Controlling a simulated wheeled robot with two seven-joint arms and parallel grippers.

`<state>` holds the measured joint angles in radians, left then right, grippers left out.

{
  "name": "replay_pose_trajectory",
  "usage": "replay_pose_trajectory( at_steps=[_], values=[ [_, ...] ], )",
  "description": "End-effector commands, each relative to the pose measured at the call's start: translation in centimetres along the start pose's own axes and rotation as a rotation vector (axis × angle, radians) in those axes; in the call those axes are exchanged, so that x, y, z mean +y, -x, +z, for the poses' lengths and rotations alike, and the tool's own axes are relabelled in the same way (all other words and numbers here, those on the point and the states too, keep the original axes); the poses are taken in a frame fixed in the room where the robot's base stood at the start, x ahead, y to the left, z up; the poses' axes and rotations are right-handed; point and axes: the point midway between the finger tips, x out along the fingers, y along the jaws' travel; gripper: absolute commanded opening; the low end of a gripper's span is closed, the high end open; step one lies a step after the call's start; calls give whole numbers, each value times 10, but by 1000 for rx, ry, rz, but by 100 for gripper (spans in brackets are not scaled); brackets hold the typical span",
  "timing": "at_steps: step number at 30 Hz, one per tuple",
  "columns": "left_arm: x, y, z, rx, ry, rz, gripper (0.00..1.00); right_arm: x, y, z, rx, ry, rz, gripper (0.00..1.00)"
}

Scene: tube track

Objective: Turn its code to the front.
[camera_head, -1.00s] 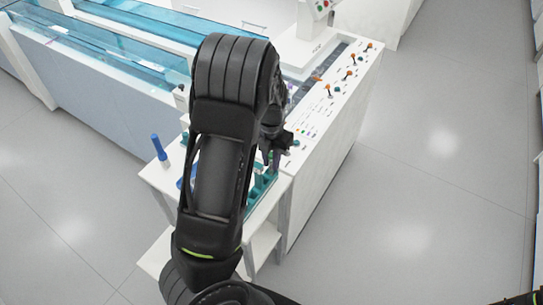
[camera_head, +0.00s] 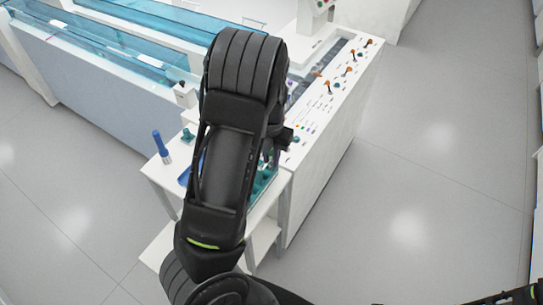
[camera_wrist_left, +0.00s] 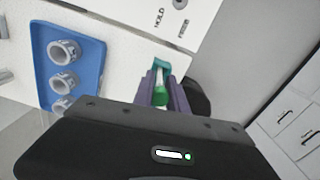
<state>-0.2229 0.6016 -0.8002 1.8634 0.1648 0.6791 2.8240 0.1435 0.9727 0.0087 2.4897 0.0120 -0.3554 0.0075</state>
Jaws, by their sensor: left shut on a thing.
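My left gripper (camera_wrist_left: 163,92) is shut on a tube (camera_wrist_left: 158,78) in the left wrist view. The tube shows a pale body, a teal part at its far end and a green part between the purple-grey fingers. No code can be made out on it. In the head view my left arm covers most of the gripper, and only a dark part of it shows near the end of the white bench. The right gripper is not seen.
A blue tray (camera_wrist_left: 72,42) with several grey ring-shaped holders lies on the white side table. A blue upright handle (camera_head: 158,143) and a teal rack (camera_head: 264,181) are on it too. The white bench (camera_head: 318,150) carries orange-topped pegs. Open floor lies right.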

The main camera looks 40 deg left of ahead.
Motion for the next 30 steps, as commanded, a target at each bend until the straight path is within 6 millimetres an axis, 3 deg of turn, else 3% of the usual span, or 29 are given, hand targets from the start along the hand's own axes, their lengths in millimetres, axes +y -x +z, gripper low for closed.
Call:
replay_pose_trajectory(
  at_steps=[1,2,11,30],
  values=[
    [0,0,0,0,0,0,0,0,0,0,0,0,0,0],
    [0,0,0,0,0,0,19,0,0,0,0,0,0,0],
    [0,0,0,-1,0,0,43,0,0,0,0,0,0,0],
    [0,4,1,-2,-1,0,43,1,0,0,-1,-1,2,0]
  ],
)
